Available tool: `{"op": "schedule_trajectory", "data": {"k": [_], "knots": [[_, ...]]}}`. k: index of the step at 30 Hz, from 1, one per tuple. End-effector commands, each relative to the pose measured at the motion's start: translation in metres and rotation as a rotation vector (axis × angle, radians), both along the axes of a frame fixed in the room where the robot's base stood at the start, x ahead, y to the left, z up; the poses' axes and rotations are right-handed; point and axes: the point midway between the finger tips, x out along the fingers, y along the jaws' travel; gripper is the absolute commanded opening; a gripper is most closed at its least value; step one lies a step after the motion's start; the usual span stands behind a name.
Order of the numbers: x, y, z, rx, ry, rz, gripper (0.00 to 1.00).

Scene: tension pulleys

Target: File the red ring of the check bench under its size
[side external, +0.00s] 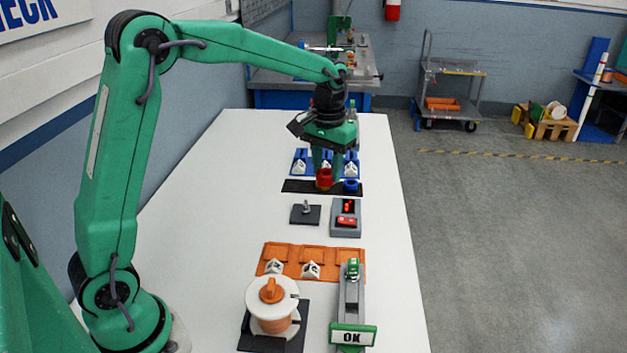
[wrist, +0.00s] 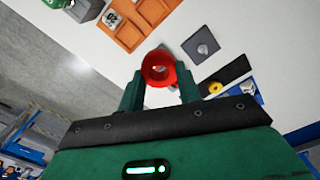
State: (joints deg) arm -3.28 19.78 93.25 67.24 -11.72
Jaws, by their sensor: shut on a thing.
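My gripper (side external: 326,172) is shut on the red ring (side external: 324,176). In the wrist view my gripper (wrist: 160,85) has a finger on each side of the red ring (wrist: 159,68), whose hole faces the camera. In the side view the ring appears just above the black strip (side external: 296,186), overlapping a yellow ring there; the exact gap is hard to tell. The orange tray (side external: 312,247) has several compartments, with white pointed markers at its front. The blue tray (side external: 300,155) behind the strip has similar markers and is partly hidden by my gripper.
A blue ring (side external: 351,185) sits on the strip; the yellow ring (wrist: 216,88) shows in the wrist view. The table's left side is clear.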

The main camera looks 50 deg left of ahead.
Motion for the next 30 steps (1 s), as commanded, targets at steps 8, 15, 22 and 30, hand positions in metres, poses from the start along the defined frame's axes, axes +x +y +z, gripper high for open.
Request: {"op": "schedule_trajectory", "data": {"k": [8,15,22,30], "knots": [[0.000,-0.001,-0.002,0.000,0.000,-0.001,0.07],[0.005,-0.018,-0.027,0.000,0.003,-0.003,0.07],[0.010,-0.050,-0.073,0.001,0.004,-0.004,0.07],[0.009,-0.076,-0.110,0.001,-0.001,-0.001,0.07]]}}
